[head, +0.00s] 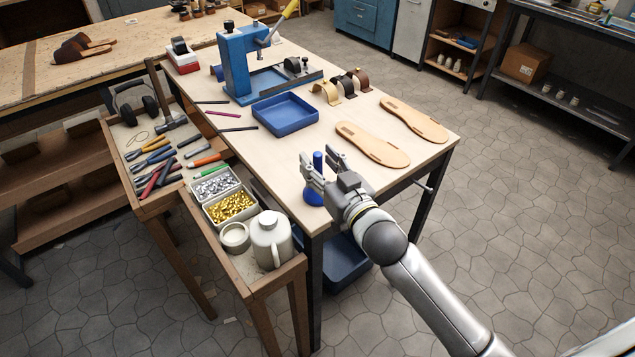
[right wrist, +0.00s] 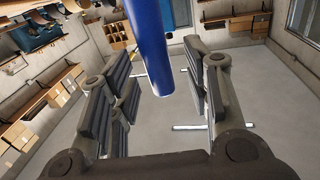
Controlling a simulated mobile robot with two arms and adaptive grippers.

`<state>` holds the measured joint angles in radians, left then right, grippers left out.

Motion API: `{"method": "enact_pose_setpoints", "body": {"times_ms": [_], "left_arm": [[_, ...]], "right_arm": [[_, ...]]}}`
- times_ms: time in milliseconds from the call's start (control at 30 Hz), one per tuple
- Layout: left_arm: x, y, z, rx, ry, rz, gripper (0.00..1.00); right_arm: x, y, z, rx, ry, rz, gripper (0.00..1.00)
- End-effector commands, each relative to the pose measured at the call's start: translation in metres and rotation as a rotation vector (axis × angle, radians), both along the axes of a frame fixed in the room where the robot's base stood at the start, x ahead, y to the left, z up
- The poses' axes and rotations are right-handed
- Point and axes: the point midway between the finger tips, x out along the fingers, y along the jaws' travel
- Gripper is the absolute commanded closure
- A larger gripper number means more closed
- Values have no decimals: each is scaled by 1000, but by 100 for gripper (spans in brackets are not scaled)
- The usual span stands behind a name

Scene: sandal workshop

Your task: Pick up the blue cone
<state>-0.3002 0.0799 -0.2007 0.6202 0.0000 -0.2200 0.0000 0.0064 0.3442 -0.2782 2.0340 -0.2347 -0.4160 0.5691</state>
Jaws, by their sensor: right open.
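The blue cone (head: 317,163) stands upright on the near corner of the pale workbench, with a wider round blue base at its foot. My right gripper (head: 320,158) is open, with one finger on each side of the cone's slim upper part. Its fingers and palm hide part of the cone. In the right wrist view the cone (right wrist: 150,45) comes down from the top between the two open fingers (right wrist: 162,80), with a gap visible on both sides. My left gripper is not in view.
Two tan sandal soles (head: 372,144) lie right of the cone on the workbench (head: 250,155). A blue tray (head: 285,114) and a blue press (head: 238,65) stand farther back. A lower side table at left holds a white jug (head: 271,240), bins of rivets (head: 231,207) and tools.

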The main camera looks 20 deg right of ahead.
Motion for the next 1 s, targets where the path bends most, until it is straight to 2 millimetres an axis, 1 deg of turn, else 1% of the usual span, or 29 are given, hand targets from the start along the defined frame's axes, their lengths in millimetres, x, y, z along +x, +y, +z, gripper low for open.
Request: {"method": "enact_pose_setpoints", "body": {"times_ms": [33, 133, 367, 400, 700, 733, 1000], "left_arm": [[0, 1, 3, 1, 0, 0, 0], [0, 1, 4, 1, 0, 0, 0], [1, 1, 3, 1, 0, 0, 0], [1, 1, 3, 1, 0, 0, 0], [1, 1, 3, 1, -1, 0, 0], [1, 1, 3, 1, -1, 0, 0], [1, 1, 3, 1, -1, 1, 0]], "right_arm": [[6, 1, 2, 0, -2, 0, 56], [12, 2, 2, -1, -2, 0, 56], [13, 3, 0, -1, -1, 0, 56], [13, 3, 0, -1, -1, 0, 57], [13, 3, 0, -1, -1, 0, 95], [13, 3, 0, -1, -1, 0, 98], [13, 2, 1, -1, -1, 0, 99]]}}
